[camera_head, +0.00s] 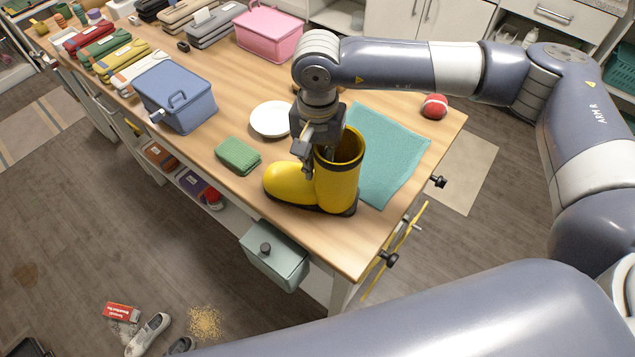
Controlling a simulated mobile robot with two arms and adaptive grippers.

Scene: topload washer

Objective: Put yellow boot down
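A yellow boot (338,187) with a black sole and dark rim stands upright near the front edge of the wooden table, its toe pointing left. My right gripper (318,165) reaches down from above at the boot's shaft opening, and its fingers overlap the rim on the left side. Whether the fingers pinch the boot wall is too small to tell. The boot's sole looks to be on or very close to the tabletop. My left gripper is not in view.
A teal cloth (392,150) lies right of the boot. A white plate (271,119), a green folded cloth (238,155) and a blue lidded box (176,97) are to its left. A red ball (434,106) sits at the right edge. A clamp handle (388,259) sticks out in front.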

